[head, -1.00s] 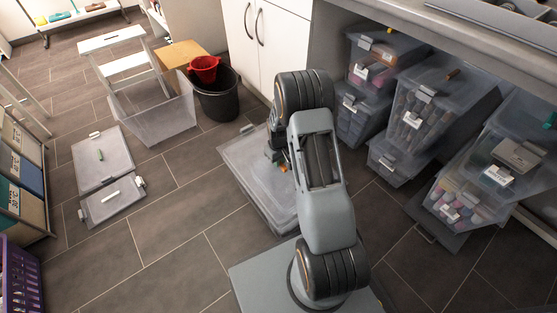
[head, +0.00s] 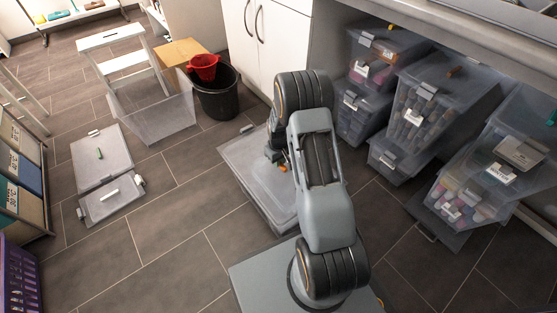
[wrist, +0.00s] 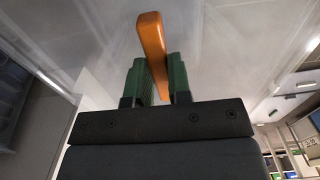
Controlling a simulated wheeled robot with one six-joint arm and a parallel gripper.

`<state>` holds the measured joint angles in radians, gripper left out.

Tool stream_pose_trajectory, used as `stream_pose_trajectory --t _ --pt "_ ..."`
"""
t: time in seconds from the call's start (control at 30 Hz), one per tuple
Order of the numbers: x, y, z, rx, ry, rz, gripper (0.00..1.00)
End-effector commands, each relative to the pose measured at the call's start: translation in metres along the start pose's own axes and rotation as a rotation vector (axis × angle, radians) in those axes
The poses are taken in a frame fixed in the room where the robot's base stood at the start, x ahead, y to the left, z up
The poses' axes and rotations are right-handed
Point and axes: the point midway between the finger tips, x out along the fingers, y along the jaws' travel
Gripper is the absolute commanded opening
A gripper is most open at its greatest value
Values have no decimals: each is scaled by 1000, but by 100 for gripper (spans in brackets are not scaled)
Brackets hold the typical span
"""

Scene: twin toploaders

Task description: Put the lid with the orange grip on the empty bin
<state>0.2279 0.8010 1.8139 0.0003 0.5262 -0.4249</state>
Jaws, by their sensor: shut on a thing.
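My gripper (head: 279,160) points down over a clear bin-shaped box (head: 262,207) on the floor beside my base. In the wrist view my gripper (wrist: 157,78) has its green fingers on either side of the orange grip (wrist: 151,42) and is shut on it. The clear lid (wrist: 225,35) spreads out beyond the grip. In the head view the lid (head: 240,165) lies level at the top of the box, partly hidden by my arm. I cannot tell whether it is fully seated or slightly raised. Only a speck of orange shows there.
Lids with a green grip (head: 99,154) and a white grip (head: 112,196) lie on the left floor. A clear panel or bin (head: 155,118) stands near the step stool (head: 112,62). A black bucket (head: 217,98) and filled bins (head: 412,120) flank the cabinet. The middle floor is free.

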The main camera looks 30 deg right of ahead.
Motion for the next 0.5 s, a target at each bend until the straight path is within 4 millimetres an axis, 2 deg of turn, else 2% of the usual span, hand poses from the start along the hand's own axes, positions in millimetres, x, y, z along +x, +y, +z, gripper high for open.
stream_pose_trajectory --t 0.5 --pt "14 0 0 0 0 0 0"
